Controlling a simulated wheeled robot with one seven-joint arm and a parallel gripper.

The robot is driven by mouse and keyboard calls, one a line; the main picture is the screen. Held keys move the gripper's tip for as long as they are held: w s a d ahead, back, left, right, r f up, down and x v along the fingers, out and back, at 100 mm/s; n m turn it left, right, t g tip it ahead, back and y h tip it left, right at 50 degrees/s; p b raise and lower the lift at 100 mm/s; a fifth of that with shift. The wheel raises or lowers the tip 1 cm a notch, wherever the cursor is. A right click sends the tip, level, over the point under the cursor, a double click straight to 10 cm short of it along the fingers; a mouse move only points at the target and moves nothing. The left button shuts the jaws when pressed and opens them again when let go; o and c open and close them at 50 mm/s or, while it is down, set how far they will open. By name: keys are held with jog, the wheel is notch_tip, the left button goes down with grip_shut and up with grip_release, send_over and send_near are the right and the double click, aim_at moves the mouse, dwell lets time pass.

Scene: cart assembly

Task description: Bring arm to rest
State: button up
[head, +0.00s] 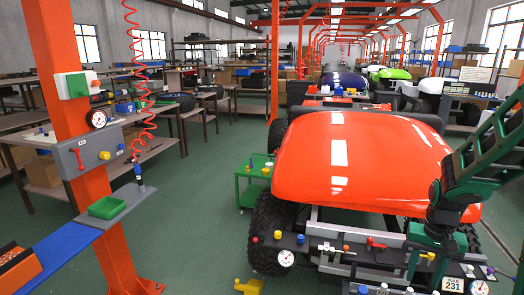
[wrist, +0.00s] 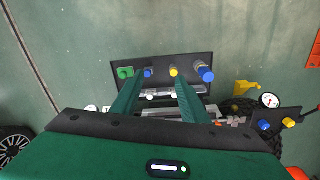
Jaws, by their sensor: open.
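My arm (head: 475,160) comes in from the right in the head view, green and black, reaching over the front right of the red-hooded cart (head: 360,150). My gripper (head: 425,270) points down at the cart's front end. In the wrist view my gripper (wrist: 163,84) shows two green fingers apart, with nothing between them. Beyond the fingertips is a dark panel (wrist: 130,72) with green, blue and yellow knobs. I cannot tell whether the fingers touch it.
A red post (head: 65,110) with a gauge and a side shelf stands at the left. A green trolley (head: 250,190) stands beside the cart's front wheel (head: 268,235). A yellow block (head: 248,287) is on the floor. The green floor (head: 205,215) between post and cart is clear.

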jog(key=s+a+r, duration=0.1)
jog(key=s+r, duration=0.5)
jog(key=s, duration=0.4)
jog(key=s+a+r, duration=0.2)
jog(key=s+r, duration=0.4)
jog(key=s, duration=0.5)
jog(key=shift+s+a+y, duration=0.3)
jog(key=shift+y, duration=0.1)
jog(key=shift+r, duration=0.1)
jog(key=shift+w+f, duration=0.25)
jog(key=shift+w, duration=0.35)
